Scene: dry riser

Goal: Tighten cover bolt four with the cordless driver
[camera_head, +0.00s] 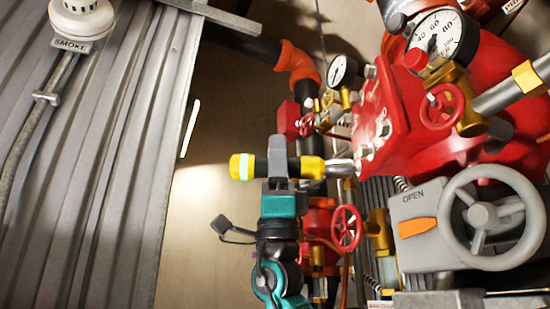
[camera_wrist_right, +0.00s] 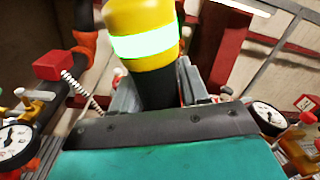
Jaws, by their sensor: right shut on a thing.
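The cordless driver (camera_head: 310,167) is yellow and black with a pale band at its rear end. It lies roughly level, its silver socket tip pointing right. My right gripper (camera_head: 280,165) is shut on its dark middle. In the right wrist view the driver (camera_wrist_right: 145,45) rises between the grey fingers (camera_wrist_right: 155,92). The red cover (camera_head: 382,108) carries several silver bolts, including one at its lower left (camera_head: 366,152). The socket tip (camera_head: 342,168) is at the cover's lower left corner and may hide a bolt there. Contact and which bolt is number four cannot be told. My left gripper is not in view.
A gauge (camera_head: 342,71), a larger gauge (camera_head: 438,38) and red handwheels (camera_head: 345,228) crowd the cover. A grey handwheel (camera_head: 496,218) marked OPEN is at lower right. Corrugated metal (camera_head: 90,150) fills the left. Bare wall (camera_head: 205,225) lies between.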

